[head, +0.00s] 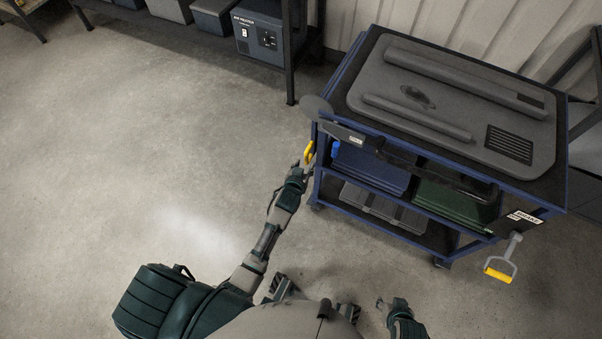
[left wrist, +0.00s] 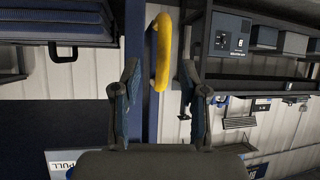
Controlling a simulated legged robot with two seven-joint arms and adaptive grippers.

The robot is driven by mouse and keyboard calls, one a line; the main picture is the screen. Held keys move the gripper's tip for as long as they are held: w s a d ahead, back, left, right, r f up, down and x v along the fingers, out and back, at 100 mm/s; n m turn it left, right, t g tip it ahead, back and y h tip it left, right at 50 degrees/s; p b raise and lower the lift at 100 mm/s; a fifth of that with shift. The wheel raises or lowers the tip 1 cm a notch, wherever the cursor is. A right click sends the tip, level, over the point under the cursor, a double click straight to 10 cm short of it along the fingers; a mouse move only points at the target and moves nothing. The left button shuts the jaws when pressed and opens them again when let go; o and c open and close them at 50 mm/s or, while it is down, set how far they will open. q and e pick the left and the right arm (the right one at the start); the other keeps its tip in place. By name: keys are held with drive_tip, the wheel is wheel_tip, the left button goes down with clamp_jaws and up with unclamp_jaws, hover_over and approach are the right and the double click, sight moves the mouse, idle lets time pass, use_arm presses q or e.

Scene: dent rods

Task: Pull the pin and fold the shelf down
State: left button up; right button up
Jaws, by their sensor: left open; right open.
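A yellow loop handle (head: 308,152), which looks like the pin's pull, is at the near left corner of the blue-framed cart (head: 325,195). My left gripper (head: 304,168) is open just below it. In the left wrist view, the yellow loop (left wrist: 162,55) stands between the spread fingertips (left wrist: 160,70), apart from both. A second yellow-gripped handle (head: 498,275) hangs at the cart's right end, below a white label (head: 524,217). Which part is the folding shelf is unclear. My right gripper (head: 380,303) is open and empty, low over the floor.
The cart top carries a grey ribbed panel (head: 375,80). Blue (head: 368,165) and green (head: 455,205) bins sit on the shelf beneath. A rack with a grey-blue box (head: 262,35) stands behind. The floor left of the cart is clear.

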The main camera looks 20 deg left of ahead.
use_arm(q)
drive_tip(key=v, duration=0.6)
drive_tip(key=shift+d, duration=0.25)
use_arm(e)
drive_tip(key=shift+d, duration=0.15)
use_arm(q)
drive_tip(key=s+f+m+g+p, duration=0.1)
drive_tip(key=s+f+g+p, duration=0.2)
drive_tip(key=s+f, duration=0.4)
drive_tip(key=s+a+f+m+g+h+p, duration=0.1)
drive_tip(key=s+f+g+p, duration=0.2)
drive_tip(key=s+f, duration=0.5)
drive_tip(key=s+a+f+m+g+p, duration=0.1)
drive_tip(key=s+f+g, duration=0.3)
drive_tip(key=s, duration=1.5)
wheel_tip(320, 180, down, 4)
drive_tip(key=shift+s+f+m+p, duration=0.2)
drive_tip(key=shift+s+m+p, duration=0.15)
drive_tip(key=shift+p, duration=0.55)
use_arm(e)
drive_tip(key=s+f+g, duration=0.1)
drive_tip(key=s+f, duration=0.2)
drive_tip(key=f, duration=0.7)
drive_tip(key=s+d+f+g, duration=0.1)
drive_tip(key=s+f, duration=0.3)
drive_tip(key=f, duration=0.6)
drive_tip(key=shift+s+d+f+g+h, duration=0.15)
drive_tip(key=shift+g+h, duration=0.15)
drive_tip(key=shift+g, duration=0.1)
